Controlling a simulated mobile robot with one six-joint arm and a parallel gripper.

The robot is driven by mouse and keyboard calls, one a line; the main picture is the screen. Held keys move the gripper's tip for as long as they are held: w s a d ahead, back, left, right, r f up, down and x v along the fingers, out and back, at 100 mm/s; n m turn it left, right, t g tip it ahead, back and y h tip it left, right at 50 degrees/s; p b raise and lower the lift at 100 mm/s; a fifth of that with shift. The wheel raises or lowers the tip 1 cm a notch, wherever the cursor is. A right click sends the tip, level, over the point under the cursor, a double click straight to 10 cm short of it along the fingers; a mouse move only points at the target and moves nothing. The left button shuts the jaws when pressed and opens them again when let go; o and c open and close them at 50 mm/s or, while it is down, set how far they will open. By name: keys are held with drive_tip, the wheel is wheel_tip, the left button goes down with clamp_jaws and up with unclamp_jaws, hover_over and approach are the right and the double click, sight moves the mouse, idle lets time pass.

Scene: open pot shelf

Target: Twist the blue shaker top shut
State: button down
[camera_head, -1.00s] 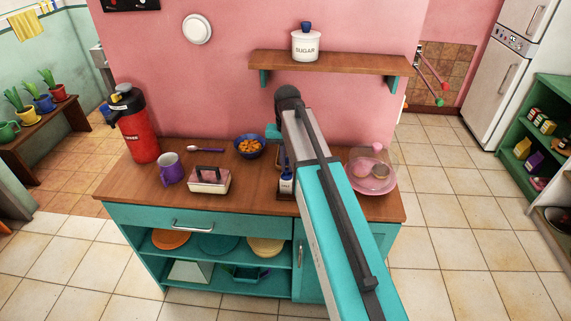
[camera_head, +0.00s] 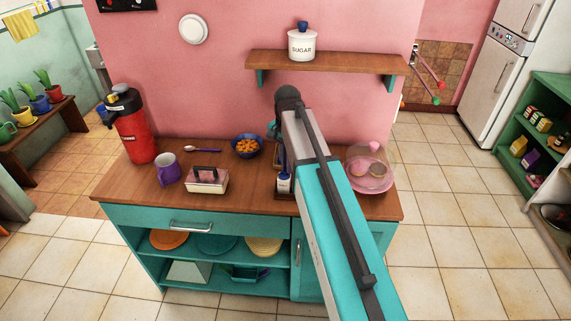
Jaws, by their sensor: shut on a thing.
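A small blue-and-white shaker (camera_head: 284,184) stands upright on the wooden counter, just left of my arm, in a dark brown holder (camera_head: 284,196). My arm reaches over the counter and bends down, hiding much of this spot. Only a grey sliver of my gripper (camera_head: 281,158) shows, right above the shaker. It is shut on the shaker's blue top; the fingertips and their contact are mostly hidden. How tightly the top sits cannot be seen.
Left of the shaker are a butter dish (camera_head: 207,181), a purple mug (camera_head: 166,168), a blue bowl (camera_head: 246,146), a spoon (camera_head: 203,149) and a red flask (camera_head: 132,125). A pink plate under a clear dome (camera_head: 371,177) stands right. A wall shelf (camera_head: 330,63) hangs behind, with a sugar jar.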

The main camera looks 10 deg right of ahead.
drive_tip(key=shift+s+m, duration=0.1)
drive_tip(key=shift+m, duration=1.1)
drive_tip(key=c, duration=1.8)
unclamp_jaws()
drive_tip(key=shift+r, duration=0.1)
drive_tip(key=shift+r+b, duration=1.7)
drive_tip(key=shift+r, duration=5.1)
drive_tip(key=shift+s+f, duration=0.1)
